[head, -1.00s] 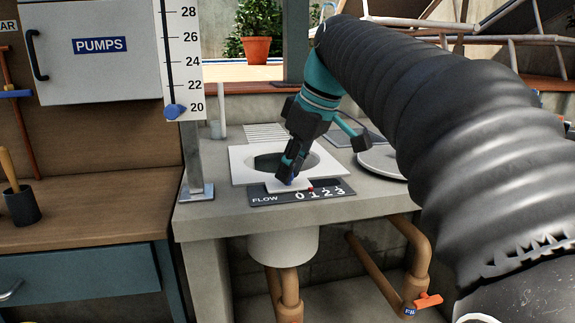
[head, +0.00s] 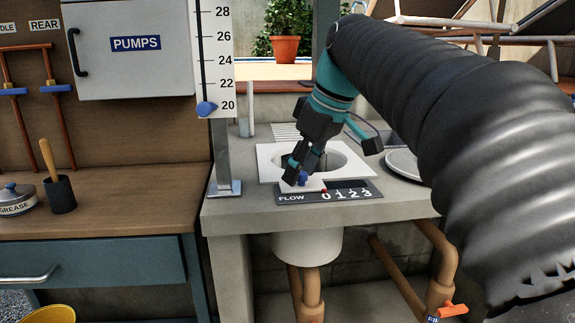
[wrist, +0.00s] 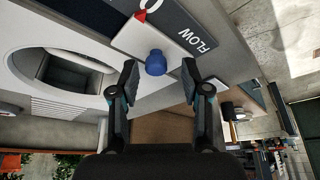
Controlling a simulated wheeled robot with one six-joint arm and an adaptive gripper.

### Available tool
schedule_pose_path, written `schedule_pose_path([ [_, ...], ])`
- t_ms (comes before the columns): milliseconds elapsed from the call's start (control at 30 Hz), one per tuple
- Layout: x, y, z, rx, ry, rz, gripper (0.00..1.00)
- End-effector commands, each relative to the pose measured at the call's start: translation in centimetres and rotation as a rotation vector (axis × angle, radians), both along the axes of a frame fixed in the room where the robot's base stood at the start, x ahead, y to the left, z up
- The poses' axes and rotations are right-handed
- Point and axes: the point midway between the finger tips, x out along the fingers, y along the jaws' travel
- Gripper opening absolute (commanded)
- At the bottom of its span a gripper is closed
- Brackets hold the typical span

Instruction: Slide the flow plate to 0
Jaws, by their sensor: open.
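The flow plate (head: 315,185) is a flat white slide with a blue knob (head: 303,178) and a red pointer (head: 323,190). It lies at the front edge of the round opening, behind the dark FLOW scale (head: 350,194). The pointer stands at about the 0 mark.
A white-rimmed basin (head: 268,163) lies behind the plate. A post with a level gauge (head: 213,60) rises at the left of the concrete counter. A round lid (head: 403,165) lies at the right. A wooden bench (head: 110,205) with a grease pot (head: 17,200) stands at left.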

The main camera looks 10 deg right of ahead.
Motion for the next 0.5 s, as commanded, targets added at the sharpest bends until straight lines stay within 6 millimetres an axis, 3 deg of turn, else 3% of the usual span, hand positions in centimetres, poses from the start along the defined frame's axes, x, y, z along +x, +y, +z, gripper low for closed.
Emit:
schedule_pose_path([
  [267,-0.6,-0.6,2.0,-0.001,-0.002,-0.002,0.47],
  [500,-1.9,-1.8,6.5,-0.001,-0.004,0.0,0.47],
])
